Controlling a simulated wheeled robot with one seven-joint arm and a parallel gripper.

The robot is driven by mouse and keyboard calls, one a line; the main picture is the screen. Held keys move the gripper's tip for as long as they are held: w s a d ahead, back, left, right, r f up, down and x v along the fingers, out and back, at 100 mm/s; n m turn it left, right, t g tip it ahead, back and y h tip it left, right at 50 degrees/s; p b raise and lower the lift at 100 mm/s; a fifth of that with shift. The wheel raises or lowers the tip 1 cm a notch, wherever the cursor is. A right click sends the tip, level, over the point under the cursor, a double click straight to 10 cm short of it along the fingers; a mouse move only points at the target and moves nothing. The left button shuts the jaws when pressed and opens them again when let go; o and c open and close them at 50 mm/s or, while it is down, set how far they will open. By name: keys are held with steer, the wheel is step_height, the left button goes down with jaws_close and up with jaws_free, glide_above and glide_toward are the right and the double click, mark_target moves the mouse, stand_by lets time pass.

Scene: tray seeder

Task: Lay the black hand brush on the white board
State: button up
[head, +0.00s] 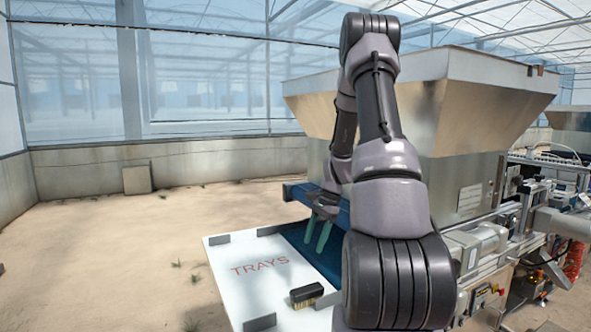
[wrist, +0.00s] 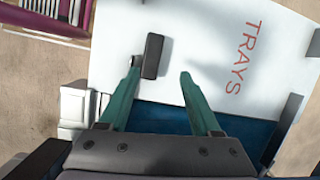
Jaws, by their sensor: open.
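The black hand brush (head: 306,295) has a dark top and tan bristles. In the head view it sits on the white board (head: 232,282), close to the edge nearest my arm. In the wrist view the brush (wrist: 154,55) shows as a dark bar on the white board (wrist: 200,40), just beyond my left fingertip. My gripper (head: 318,233) has green fingers and hangs above the blue belt beside the board. In the wrist view my gripper (wrist: 159,73) is open, with nothing between its fingers.
Grey blocks (head: 219,240) stand along the board's edges, one close beside the brush. Red TRAYS lettering (head: 260,267) marks the board. A blue belt (head: 310,250) adjoins it. A large metal hopper (head: 465,110) stands behind my arm.

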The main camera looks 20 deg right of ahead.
steer(key=s+a+r+n+t+h, duration=0.1)
steer(key=s+a+r+n, duration=0.15)
steer(key=r, duration=0.45)
steer(key=s+a+r+n+t, duration=0.1)
steer(key=a+r, duration=0.3)
steer(key=r, duration=0.2)
steer(key=s+a+r+n+t+h, duration=0.1)
steer(key=s+a+r+n, duration=0.15)
steer(key=r, duration=0.45)
steer(key=s+a+r+n+t, duration=0.3)
steer(key=s+a+r+n, duration=0.2)
steer(key=s+r, duration=0.5)
steer(key=s+a, duration=0.2)
steer(key=s, duration=0.1)
steer(key=shift+s+r+n+t, duration=0.3)
steer(key=shift+n+t, duration=0.1)
steer(key=shift+a, duration=0.1)
